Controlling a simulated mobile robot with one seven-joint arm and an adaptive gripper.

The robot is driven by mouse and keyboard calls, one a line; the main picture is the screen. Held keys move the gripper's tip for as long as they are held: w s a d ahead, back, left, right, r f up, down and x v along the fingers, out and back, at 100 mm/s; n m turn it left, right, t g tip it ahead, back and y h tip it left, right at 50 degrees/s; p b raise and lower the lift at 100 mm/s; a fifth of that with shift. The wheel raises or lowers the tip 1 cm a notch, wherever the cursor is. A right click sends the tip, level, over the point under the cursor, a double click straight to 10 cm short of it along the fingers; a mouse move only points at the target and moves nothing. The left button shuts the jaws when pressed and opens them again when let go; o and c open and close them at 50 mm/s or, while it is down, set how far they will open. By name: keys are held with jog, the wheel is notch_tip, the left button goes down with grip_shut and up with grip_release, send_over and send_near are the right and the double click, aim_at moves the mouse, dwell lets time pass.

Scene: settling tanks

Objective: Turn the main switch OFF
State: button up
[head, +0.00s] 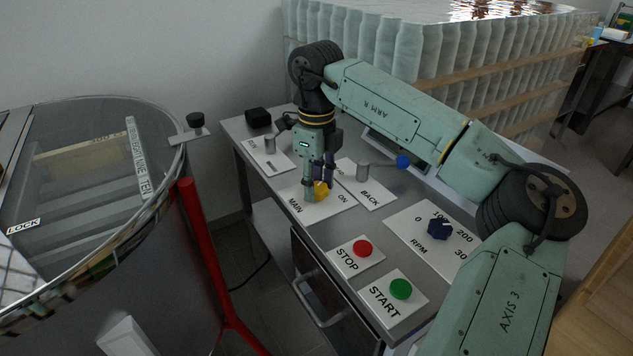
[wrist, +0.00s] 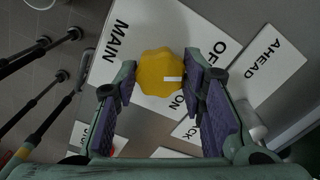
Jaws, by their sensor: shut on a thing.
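The main switch is a yellow lobed knob (head: 321,191) on a white plate (head: 310,210) marked MAIN and ON, on the grey console top. In the wrist view the yellow knob (wrist: 157,72) sits between the purple pads of my gripper (wrist: 160,76), one on each side. My gripper (head: 318,184) is shut on the knob from above. The knob's white mark points to the right in the wrist view, between the OFF and ON words. In the head view, OFF is hidden behind my gripper.
The console also bears a red STOP button (head: 362,248), a green START button (head: 401,289), a dark blue RPM knob (head: 438,229) and a lever with a blue ball (head: 403,161) by the BACK plate. A round glass-topped tank (head: 85,110) stands at left.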

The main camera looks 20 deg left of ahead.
aim_at(316, 186)
jog(key=shift+n, duration=0.6)
jog(key=o, duration=1.1)
jog(key=shift+o, duration=0.2)
notch_tip(316, 186, up, 12)
dwell(0.3)
